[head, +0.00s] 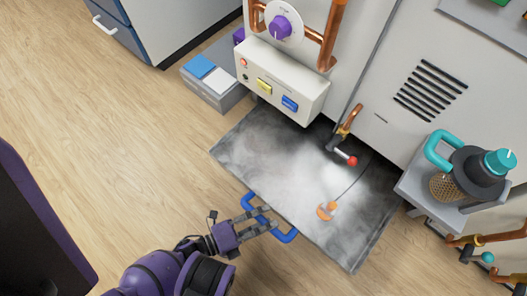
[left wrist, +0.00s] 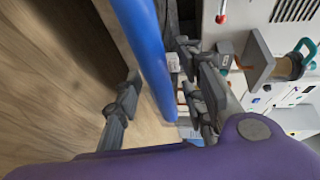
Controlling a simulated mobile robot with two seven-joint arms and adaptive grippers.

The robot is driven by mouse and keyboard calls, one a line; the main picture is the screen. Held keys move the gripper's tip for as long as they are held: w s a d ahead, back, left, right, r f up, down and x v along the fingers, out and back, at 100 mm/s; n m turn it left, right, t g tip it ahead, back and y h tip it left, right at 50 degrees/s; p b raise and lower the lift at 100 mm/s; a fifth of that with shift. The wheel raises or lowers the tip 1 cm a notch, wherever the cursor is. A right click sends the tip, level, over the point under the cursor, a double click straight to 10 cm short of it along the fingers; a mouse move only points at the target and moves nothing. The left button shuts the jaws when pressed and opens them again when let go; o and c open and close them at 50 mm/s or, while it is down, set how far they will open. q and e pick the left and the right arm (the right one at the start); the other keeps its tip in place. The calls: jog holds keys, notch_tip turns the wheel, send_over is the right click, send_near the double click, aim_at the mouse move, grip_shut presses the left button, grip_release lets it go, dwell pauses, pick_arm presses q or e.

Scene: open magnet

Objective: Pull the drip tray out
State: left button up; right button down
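The drip tray (head: 245,150) is a wide dark grey slab with white mist over it, low in front of the machine. A blue bar handle (head: 286,237) is on its near edge; it also shows large in the left wrist view (left wrist: 146,50). My left gripper (head: 262,220) reaches the handle from the lower left. In the left wrist view my left gripper (left wrist: 160,85) has its fingers spread, with the blue bar running between them. The bar does not look clamped. My right gripper is not in view.
A white control box (head: 283,80) with buttons overhangs the tray's far side. A copper tap with a red knob (head: 352,160) and an orange piece (head: 327,210) are over the tray. A teal-handled flask (head: 478,170) stands at right. Wooden floor (head: 120,150) at left is clear.

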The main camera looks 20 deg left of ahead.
pick_arm(q)
jog(key=v, duration=1.2)
dwell(0.3)
